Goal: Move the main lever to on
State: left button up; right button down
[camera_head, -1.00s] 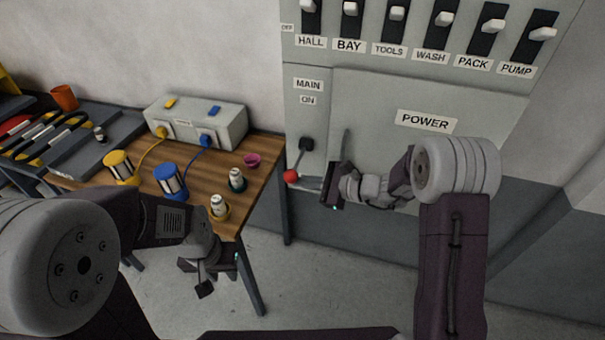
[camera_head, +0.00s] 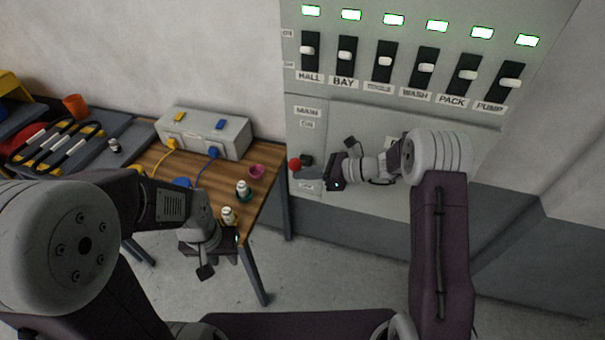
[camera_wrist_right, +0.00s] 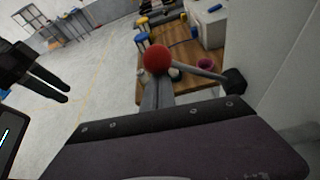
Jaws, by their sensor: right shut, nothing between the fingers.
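The main lever's red ball knob (camera_head: 295,164) stands out from the grey power panel, beside its dark pivot (camera_head: 307,160). The lever now points outward, with the knob about level with the pivot in the head view. My right gripper (camera_head: 308,175) is shut and empty, its fingers just under the knob. In the right wrist view the knob (camera_wrist_right: 157,59) sits at the fingertips (camera_wrist_right: 155,82), and I cannot tell whether they touch. The rod runs right to the pivot (camera_wrist_right: 235,80). My left gripper (camera_head: 207,255) hangs before the table; its two dark fingers (camera_wrist_right: 56,86) look apart in the wrist view.
Several breaker switches (camera_head: 385,61) line the panel above, under green lights (camera_head: 393,19). The wooden table (camera_head: 262,203) holds a grey socket box (camera_head: 205,132), a pink cup (camera_head: 257,171) and small coils. My right forearm covers part of the panel.

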jog(key=shift+w+r, duration=0.15)
dwell(0.3)
notch_tip(320, 180, down, 6)
jog(key=b, duration=0.4)
jog(key=r+v, duration=0.1)
jog(key=v, duration=0.9)
jog(key=shift+s+r, duration=0.3)
jog(key=shift+r, duration=0.15)
jog(key=shift+a, duration=0.1)
